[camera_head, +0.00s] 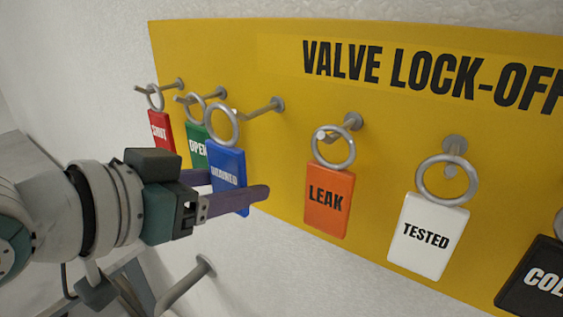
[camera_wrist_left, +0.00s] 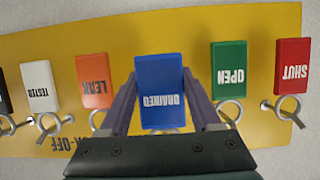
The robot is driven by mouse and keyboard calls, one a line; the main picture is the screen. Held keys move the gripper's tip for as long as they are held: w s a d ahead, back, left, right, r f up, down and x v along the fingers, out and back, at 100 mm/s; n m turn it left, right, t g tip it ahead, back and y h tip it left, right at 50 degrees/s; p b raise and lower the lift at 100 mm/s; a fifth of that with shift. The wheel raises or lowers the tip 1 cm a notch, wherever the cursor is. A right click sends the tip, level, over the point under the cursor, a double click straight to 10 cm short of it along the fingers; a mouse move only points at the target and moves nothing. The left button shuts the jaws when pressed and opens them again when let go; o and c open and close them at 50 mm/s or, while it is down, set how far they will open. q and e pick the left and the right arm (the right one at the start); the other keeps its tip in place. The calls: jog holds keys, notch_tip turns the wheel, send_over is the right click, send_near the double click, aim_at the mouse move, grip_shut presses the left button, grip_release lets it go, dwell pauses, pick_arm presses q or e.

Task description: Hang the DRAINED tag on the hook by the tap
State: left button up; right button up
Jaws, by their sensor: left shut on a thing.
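The blue DRAINED tag (camera_head: 229,160) hangs roughly upright below its metal ring (camera_head: 222,125). My left gripper (camera_head: 236,188) is shut on the tag, with one purple finger on each side. In the left wrist view the tag (camera_wrist_left: 160,80) fills the space between the fingers (camera_wrist_left: 160,112). The ring is at the outer end of a grey board peg (camera_head: 262,108); I cannot tell whether the peg still passes through it. No tap is clearly seen. My right gripper is out of view.
On the yellow VALVE LOCK-OFF board (camera_head: 285,60), OPEN (camera_head: 196,146) and SHUT (camera_head: 161,135) hang close left of the held tag. LEAK (camera_head: 328,200), TESTED (camera_head: 428,236) and a black tag (camera_head: 535,275) hang to the right. A grey rod (camera_head: 186,285) juts from the white wall below.

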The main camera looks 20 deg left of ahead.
pick_arm(q)
jog(key=shift+w+d+b, duration=0.1)
jog(key=shift+w+d, duration=0.15)
jog(key=shift+w, duration=0.45)
jog(key=shift+w+d+b, duration=0.15)
jog(key=shift+w+d, duration=0.15)
jog(key=shift+w, duration=0.45)
jog(key=shift+w+d+b, duration=0.1)
jog(key=shift+w+d, duration=0.15)
jog(key=shift+w, duration=0.45)
jog(key=shift+s+a+r+p, duration=0.1)
jog(key=shift+s+a+p, duration=0.15)
jog(key=shift+s+p, duration=0.3)
jog(key=shift+s+a+r+p, duration=0.1)
jog(key=shift+s+a+p, duration=0.15)
jog(key=shift+s, duration=0.45)
jog(key=shift+s+a+p, duration=0.3)
jog(key=shift+s+p, duration=0.15)
jog(key=shift+s, duration=0.45)
jog(key=shift+s+a+p, duration=0.35)
jog(key=shift+s+p, duration=0.15)
jog(key=shift+s, duration=0.35)
jog(key=shift+s+a+p, duration=0.3)
jog(key=shift+s+p, duration=0.15)
jog(key=shift+s, duration=0.45)
